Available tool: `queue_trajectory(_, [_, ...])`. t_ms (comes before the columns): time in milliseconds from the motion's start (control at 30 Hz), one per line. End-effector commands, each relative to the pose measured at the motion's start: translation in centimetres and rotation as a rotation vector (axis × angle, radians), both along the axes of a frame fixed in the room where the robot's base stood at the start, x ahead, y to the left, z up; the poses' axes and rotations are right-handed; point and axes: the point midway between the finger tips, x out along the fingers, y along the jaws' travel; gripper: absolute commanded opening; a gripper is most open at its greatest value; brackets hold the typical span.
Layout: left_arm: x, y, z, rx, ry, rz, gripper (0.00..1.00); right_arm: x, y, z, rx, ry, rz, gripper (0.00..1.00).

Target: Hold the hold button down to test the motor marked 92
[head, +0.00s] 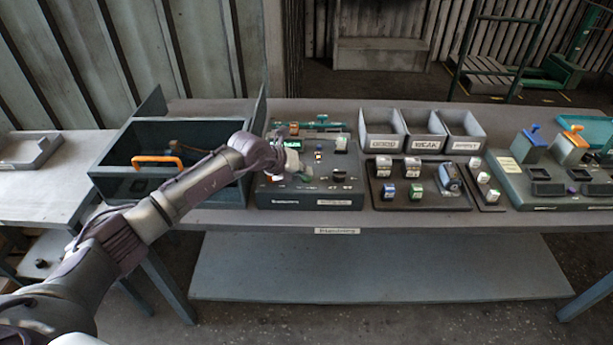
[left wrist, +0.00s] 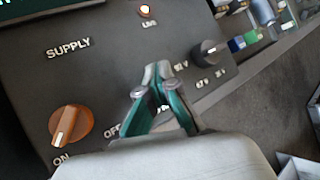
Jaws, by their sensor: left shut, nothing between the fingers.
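The dark tester box (head: 310,201) stands on the bench, right of the open toolbox. My left gripper (head: 300,172) is over its panel in the head view. In the left wrist view the left gripper (left wrist: 157,72) has its fingertips together, empty, low over the panel. The hold button cannot be made out; the gripper covers part of the panel. The orange supply knob (left wrist: 71,125) has its mark toward ON. A small lamp (left wrist: 146,11) glows, and a black voltage knob (left wrist: 208,52) is right of the fingers. Motor number 92 is not readable. My right gripper is not in view.
A dark tray (head: 420,202) with several small motors lies right of the tester. Three grey labelled bins (head: 383,148) stand behind it. The toolbox (head: 115,186) with an orange handle is left. A fixture board (head: 540,203) is far right.

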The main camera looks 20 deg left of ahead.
Motion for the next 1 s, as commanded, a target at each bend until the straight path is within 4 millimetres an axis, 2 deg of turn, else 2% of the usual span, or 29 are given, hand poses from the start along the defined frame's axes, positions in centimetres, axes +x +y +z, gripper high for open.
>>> queue_trajectory(200, [0.0,0.0,0.0,0.002,0.002,0.000,0.00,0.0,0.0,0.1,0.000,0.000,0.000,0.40])
queue_trajectory(533, [0.0,0.1,1.7,0.001,0.001,0.000,0.00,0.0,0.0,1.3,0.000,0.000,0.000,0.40])
queue_trajectory(867, [0.0,0.0,1.7,0.001,0.000,0.001,0.00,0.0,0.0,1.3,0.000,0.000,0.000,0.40])
queue_trajectory(1000, [0.0,0.0,2.3,0.000,-0.001,0.001,0.00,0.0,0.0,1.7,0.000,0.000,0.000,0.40])
